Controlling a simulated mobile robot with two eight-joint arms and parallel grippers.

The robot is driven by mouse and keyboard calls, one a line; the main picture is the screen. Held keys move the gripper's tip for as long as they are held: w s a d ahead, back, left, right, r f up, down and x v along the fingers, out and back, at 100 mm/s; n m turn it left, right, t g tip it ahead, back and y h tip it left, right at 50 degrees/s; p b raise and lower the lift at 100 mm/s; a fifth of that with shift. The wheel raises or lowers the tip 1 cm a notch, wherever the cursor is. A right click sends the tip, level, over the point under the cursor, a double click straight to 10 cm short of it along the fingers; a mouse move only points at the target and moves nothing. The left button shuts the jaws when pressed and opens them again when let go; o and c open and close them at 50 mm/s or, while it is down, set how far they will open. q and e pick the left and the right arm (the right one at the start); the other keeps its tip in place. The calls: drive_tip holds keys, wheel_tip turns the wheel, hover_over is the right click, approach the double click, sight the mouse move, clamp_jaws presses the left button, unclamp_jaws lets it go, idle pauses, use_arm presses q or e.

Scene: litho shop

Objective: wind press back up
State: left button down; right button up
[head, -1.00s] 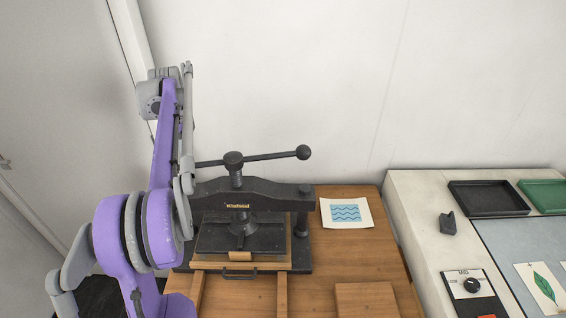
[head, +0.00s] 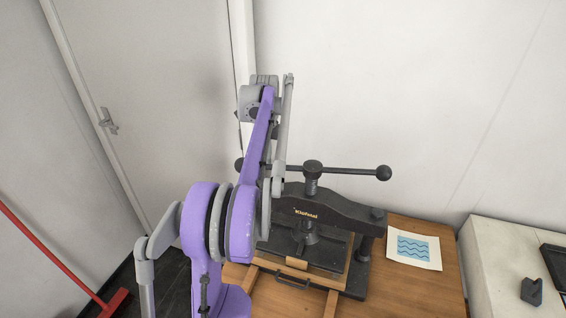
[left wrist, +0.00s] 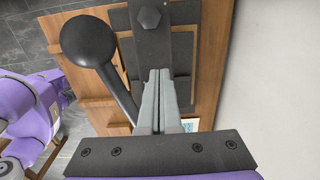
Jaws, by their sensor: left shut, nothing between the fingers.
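The black press (head: 330,208) stands on the wooden table. Its horizontal handle bar crosses the top of the screw hub (head: 312,167), with a ball knob (head: 384,173) at the right end and another (head: 240,163) at the left, behind my arm. My left gripper (head: 277,188) points down in front of the bar's left half, which it partly hides. In the left wrist view its fingers (left wrist: 160,98) are shut and empty. A ball knob (left wrist: 88,40) and its bar show beside them; I cannot tell whether they touch. My right gripper is out of view.
A print with blue waves (head: 414,248) lies on the table (head: 400,295) right of the press. A pale counter (head: 495,260) stands further right. The white wall is close behind. A door (head: 150,100) and a red broom (head: 115,303) are at the left.

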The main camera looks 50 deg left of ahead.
use_arm(q)
wheel_tip(320, 180, up, 9)
drive_tip(key=shift+w+a, duration=0.2)
drive_tip(key=shift+w, duration=0.2)
idle(0.6)
